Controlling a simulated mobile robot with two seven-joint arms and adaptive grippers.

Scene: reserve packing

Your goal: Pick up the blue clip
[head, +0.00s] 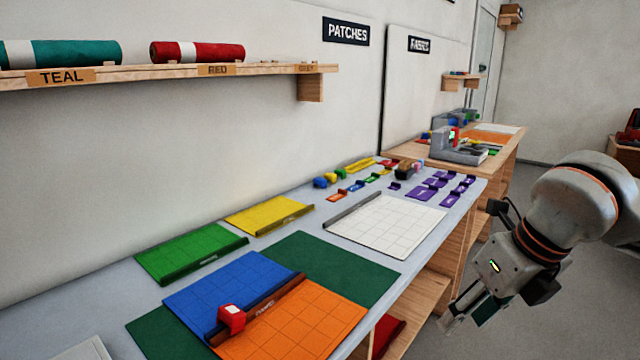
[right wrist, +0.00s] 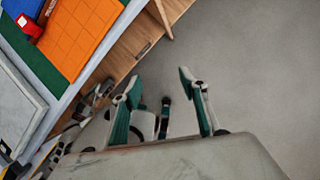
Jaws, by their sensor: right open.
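A small blue clip (head: 355,187) appears to lie on the grey table, in a short row of coloured clips between an orange one (head: 336,197) and a green one (head: 371,179). It is small and its shape is hard to make out. My right gripper (head: 465,315) hangs off the right side of the table, pointing down and well away from the clip. In the right wrist view its two fingers (right wrist: 158,92) are spread and empty over the floor. The clip does not show in that view. My left gripper is not in view.
Blue and orange gridded sheets (head: 285,325) lie on a green mat (head: 345,265), with a red-and-white block (head: 231,318) on them. A white gridded board (head: 390,225) and purple tags (head: 425,194) lie near the clips. A wooden shelf (head: 130,80) overhangs the left. Floor on the right is clear.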

